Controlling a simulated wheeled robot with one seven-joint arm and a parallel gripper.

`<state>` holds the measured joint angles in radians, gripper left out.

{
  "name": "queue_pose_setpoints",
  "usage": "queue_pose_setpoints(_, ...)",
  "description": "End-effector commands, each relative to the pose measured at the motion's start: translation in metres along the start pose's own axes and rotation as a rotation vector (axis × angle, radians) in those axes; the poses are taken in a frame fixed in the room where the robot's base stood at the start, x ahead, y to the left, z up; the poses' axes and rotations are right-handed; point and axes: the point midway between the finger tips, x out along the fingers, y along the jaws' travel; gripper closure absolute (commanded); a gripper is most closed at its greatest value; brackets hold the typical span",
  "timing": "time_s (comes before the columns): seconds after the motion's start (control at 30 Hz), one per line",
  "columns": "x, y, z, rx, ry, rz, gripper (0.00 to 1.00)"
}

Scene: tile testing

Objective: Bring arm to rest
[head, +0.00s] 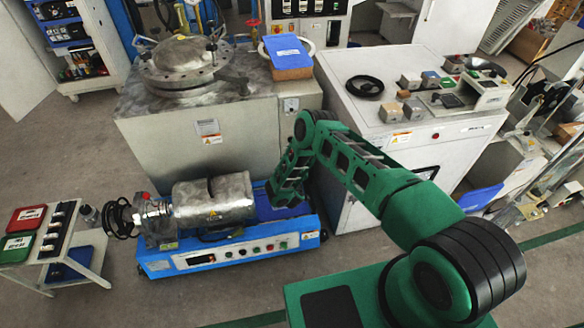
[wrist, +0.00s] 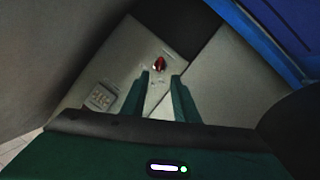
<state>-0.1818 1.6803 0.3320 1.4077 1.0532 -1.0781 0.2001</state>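My green arm reaches from the lower right of the head view up to a bend near the middle, then down. Its lower end hangs above the blue machine base, close to the white cabinet's left side; the fingers cannot be made out there. In the wrist view my gripper (wrist: 160,92) shows two green fingers apart with nothing between them. Beyond the fingertips is a pale grey surface with a small red part (wrist: 159,63) on it. I cannot tell how far away that surface is.
A blue-based machine (head: 230,256) with a metal cylinder (head: 213,199) stands left of the arm's end. Behind it is a large grey tank unit (head: 200,132). The white cabinet (head: 345,205) is close by on the right. A small cart (head: 57,235) stands left. Open floor lies in front.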

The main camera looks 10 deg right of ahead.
Motion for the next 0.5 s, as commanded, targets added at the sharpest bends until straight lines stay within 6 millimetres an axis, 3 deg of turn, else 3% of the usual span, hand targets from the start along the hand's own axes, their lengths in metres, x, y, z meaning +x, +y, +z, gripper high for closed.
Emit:
queue_pose_setpoints(0.2,-0.012,-0.0004,-0.0002,-0.002,0.0,-0.001,0.73)
queue_pose_setpoints(0.5,-0.0126,-0.0006,-0.0005,-0.001,0.001,-0.001,0.73)
